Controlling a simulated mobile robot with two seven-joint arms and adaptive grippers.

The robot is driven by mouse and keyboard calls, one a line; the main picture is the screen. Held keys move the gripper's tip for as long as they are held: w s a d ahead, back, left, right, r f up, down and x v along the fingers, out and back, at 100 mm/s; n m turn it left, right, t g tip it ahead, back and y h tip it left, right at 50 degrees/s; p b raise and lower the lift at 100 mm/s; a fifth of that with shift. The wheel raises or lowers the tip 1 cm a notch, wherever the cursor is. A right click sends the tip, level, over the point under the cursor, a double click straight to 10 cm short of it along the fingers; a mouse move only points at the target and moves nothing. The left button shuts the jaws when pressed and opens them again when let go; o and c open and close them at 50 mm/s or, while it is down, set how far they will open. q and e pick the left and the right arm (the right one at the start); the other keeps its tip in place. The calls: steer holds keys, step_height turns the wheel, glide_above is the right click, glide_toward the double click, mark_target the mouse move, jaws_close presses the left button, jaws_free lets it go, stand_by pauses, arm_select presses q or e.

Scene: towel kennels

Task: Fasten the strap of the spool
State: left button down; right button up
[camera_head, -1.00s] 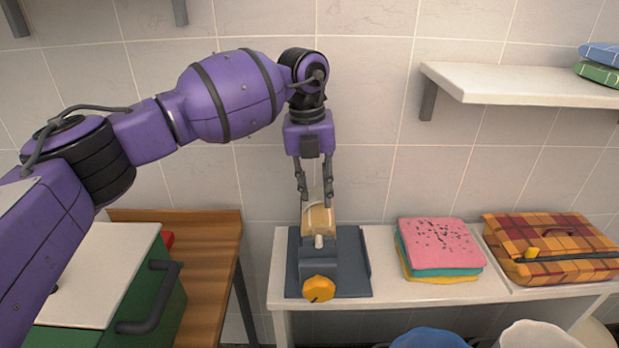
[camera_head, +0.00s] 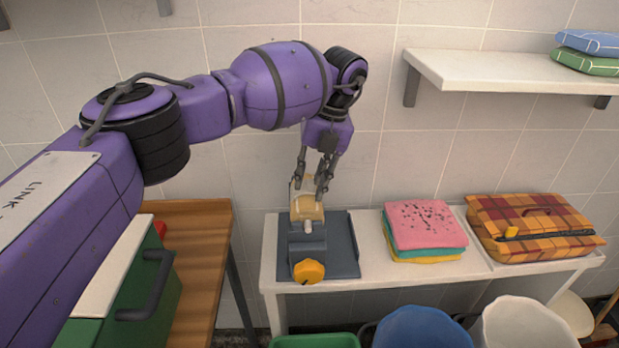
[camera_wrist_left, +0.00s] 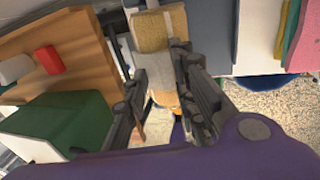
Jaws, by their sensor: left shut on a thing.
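The tan spool (camera_head: 306,207) sits on a dark grey stand (camera_head: 343,245) with an orange knob (camera_head: 308,271), on the white bench. It also shows at the top of the left wrist view (camera_wrist_left: 152,32). A pale strap (camera_wrist_left: 160,72) runs from the spool between my fingers; in the head view its pale end (camera_head: 297,184) stands up above the spool. My left gripper (camera_head: 311,188) is just above the spool, tilted, and shut on the strap. The fingers partly hide the strap, and I cannot make out its fastener. My right gripper is not in view.
Folded towels (camera_head: 424,228) and a plaid case (camera_head: 535,228) lie on the bench to the right. A wall shelf (camera_head: 500,72) is above them. A green box (camera_head: 150,295) and a wooden table (camera_head: 205,250) are left. Bins, one blue (camera_head: 425,328), stand in front.

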arm_select(q)
steer(key=c, duration=1.4)
jaws_free()
steer(key=shift+d, duration=0.1)
steer(key=shift+c, duration=0.2)
steer(key=shift+r, duration=0.1)
steer(key=v, duration=1.1)
steer(key=shift+r, duration=0.4)
steer(key=shift+f, duration=0.1)
